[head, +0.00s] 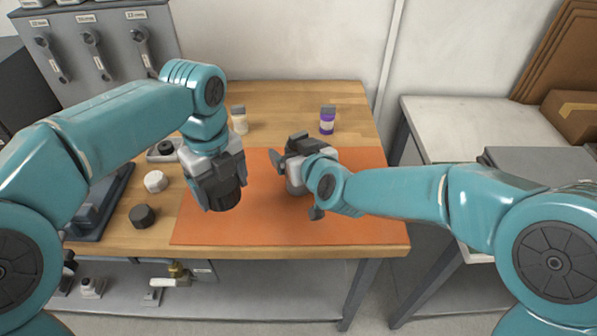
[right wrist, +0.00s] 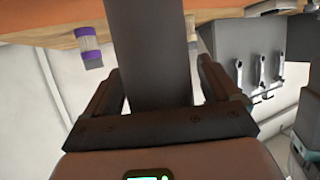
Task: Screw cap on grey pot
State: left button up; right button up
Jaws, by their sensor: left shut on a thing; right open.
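My left gripper (head: 220,182) hangs over the left part of the orange mat, pointing down. It is shut on a dark grey round thing (head: 225,198), mostly hidden by the fingers; I cannot tell for sure whether this is the grey pot or a cap. My right gripper (head: 297,185) is open over the middle of the mat, to the right of the left one. In the right wrist view its jaws (right wrist: 155,90) stand apart with a dark grey bar between them, which I cannot identify. A black cap-like piece (head: 142,215) and a white one (head: 155,181) lie on the wood at left.
A cream pot with a grey top (head: 239,122) and a purple-banded pot (head: 327,121) stand behind the orange mat (head: 285,232). The purple one also shows in the right wrist view (right wrist: 88,48). A dark tray (head: 112,200) lies at the left edge. The mat's right side is clear.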

jog(key=shift+w+f, duration=0.1)
jog(key=shift+w, duration=0.1)
pick_arm(q)
jog(key=shift+s+r, duration=0.1)
jog(key=shift+s, duration=0.05)
pick_arm(e)
jog(key=shift+s, duration=0.15)
jog(key=shift+c, duration=1)
jog(key=c, duration=0.5)
grip_shut()
jog(key=shift+r, duration=0.2)
